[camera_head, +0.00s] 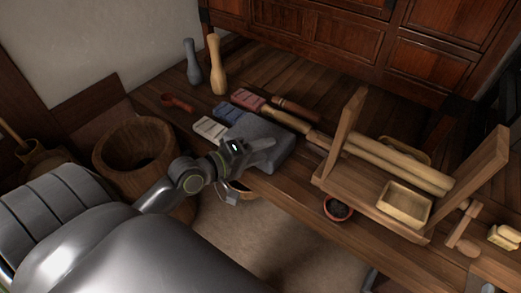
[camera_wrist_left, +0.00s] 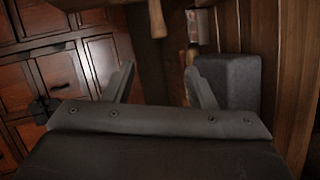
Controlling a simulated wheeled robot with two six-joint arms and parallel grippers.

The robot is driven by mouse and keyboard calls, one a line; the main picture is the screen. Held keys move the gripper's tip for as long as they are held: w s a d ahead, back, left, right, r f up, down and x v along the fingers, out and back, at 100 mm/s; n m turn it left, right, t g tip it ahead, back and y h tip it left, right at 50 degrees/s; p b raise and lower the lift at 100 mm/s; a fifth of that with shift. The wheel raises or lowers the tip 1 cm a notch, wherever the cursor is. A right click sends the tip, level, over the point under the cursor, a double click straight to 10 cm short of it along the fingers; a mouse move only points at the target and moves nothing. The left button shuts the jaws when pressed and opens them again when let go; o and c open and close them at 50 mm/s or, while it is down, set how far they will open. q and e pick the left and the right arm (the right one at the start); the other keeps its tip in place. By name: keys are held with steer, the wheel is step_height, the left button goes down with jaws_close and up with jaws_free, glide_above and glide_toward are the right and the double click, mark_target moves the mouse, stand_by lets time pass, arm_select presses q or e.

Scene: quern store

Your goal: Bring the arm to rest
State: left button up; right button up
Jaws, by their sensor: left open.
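My left arm comes in from the lower left of the head view. Its gripper (camera_head: 257,152) hangs over the near edge of the wooden bench, in front of a grey stone block (camera_head: 284,150) and partly covering it. In the left wrist view the two fingers of the gripper (camera_wrist_left: 160,88) stand apart with nothing held between them. The grey block (camera_wrist_left: 232,80) lies to the right of the fingers there. My right gripper is in neither view.
A wooden rack (camera_head: 336,177) with rollers and a small tray (camera_head: 404,203) stands on the bench at right. Two pestle-like pieces, one pale (camera_head: 216,65) and one grey (camera_head: 192,62), stand at the back. A wooden tub (camera_head: 105,152) stands left; a cabinet (camera_head: 320,33) is behind.

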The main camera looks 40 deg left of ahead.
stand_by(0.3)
